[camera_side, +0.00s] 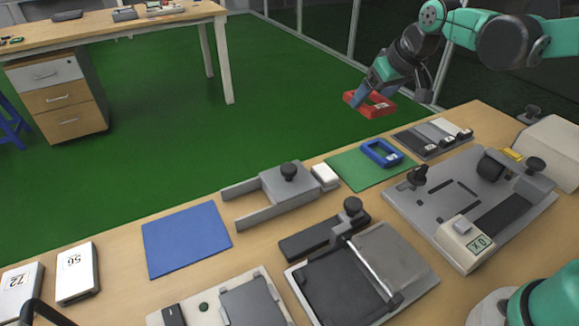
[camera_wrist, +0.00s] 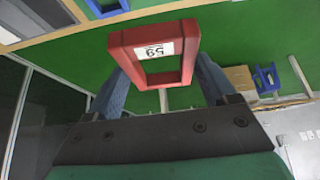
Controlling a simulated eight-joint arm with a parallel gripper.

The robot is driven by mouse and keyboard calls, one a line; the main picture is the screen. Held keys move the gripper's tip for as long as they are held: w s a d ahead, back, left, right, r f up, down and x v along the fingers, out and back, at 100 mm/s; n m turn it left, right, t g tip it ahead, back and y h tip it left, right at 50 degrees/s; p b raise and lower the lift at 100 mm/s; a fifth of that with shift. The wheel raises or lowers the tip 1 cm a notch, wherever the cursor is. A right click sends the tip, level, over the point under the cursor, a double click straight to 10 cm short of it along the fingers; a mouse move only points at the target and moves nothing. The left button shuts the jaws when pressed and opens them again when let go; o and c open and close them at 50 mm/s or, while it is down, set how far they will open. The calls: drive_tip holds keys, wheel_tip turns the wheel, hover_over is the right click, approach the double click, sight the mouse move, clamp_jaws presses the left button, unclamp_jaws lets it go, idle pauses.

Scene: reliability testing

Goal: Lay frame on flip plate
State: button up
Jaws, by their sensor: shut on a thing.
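My gripper (camera_side: 371,91) is shut on a red rectangular frame (camera_side: 382,110) and holds it in the air beyond the table's far edge. In the wrist view, the red frame (camera_wrist: 185,38) sits between the blue fingers, with a white label reading 59 upside down. A blue frame (camera_side: 369,154) lies on a green mat (camera_side: 349,176) on the table. A hinged device with a black plate (camera_side: 341,284), a grey plate (camera_side: 391,256) and a metal bar stands at the front middle. It may be the flip plate; I cannot tell for sure.
A grey fixture with a display (camera_side: 478,243) is at right. A tray of grey blocks (camera_side: 432,138) is behind it. A forked grey holder (camera_side: 280,190) with a black knob stands near the middle. A blue mat (camera_side: 186,240) is bare. White boxes (camera_side: 77,272) are at left.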

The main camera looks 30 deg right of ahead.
sight(354, 165)
wheel_tip(354, 165, down, 14)
drive_tip(key=shift+f, duration=0.15)
idle(0.4)
drive_tip(key=shift+f, duration=0.1)
drive_tip(key=o, duration=1.1)
drive_tip(key=shift+f, duration=0.1)
drive_tip(key=shift+v, duration=2.85)
drive_tip(key=s+a+r+t, duration=0.1)
drive_tip(key=s+a+r, duration=0.2)
drive_tip(key=s+r, duration=0.5)
drive_tip(key=shift+s, duration=0.35)
drive_tip(key=shift+s+a+r, duration=0.15)
drive_tip(key=shift+s+a, duration=0.05)
drive_tip(key=shift+s, duration=0.45)
drive_tip(key=shift+c, duration=0.4)
